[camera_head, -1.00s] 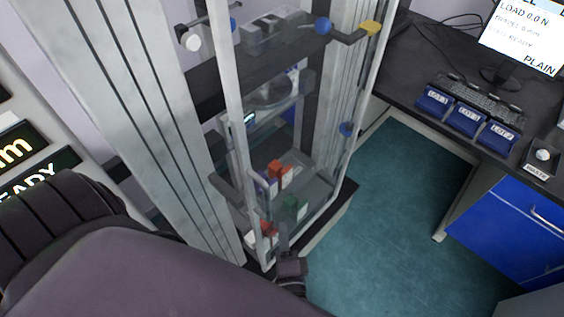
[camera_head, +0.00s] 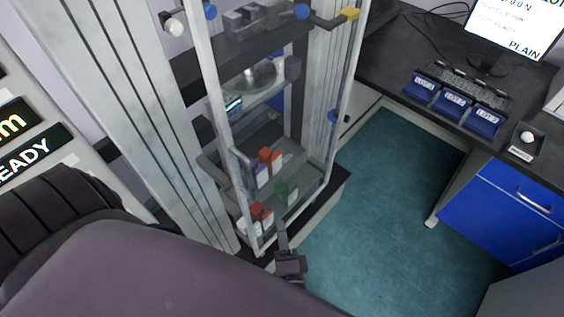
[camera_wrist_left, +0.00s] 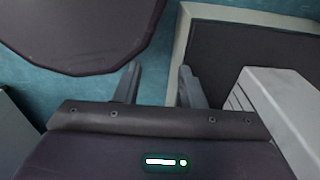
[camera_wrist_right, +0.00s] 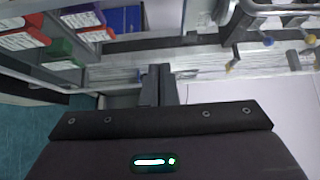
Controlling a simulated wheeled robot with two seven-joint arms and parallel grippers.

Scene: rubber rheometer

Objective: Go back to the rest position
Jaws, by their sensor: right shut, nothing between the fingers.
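My right gripper (camera_head: 282,235) is in front of the lower corner of the machine's glazed frame in the head view. Its fingers are together and empty in the right wrist view (camera_wrist_right: 160,78). It looks close to the frame; I cannot tell if they touch. My left gripper (camera_wrist_left: 155,82) shows only in the left wrist view, fingers apart with nothing between them, above the floor. In the head view my own body hides the left arm's end.
The testing machine's frame (camera_head: 232,150) holds red-, purple- and green-topped boxes (camera_head: 265,165) on its lower shelf. Right stands a dark bench (camera_head: 400,60) with blue lot bins (camera_head: 453,106), a monitor (camera_head: 510,30) and blue drawers (camera_head: 510,205). Teal floor (camera_head: 385,200) is clear.

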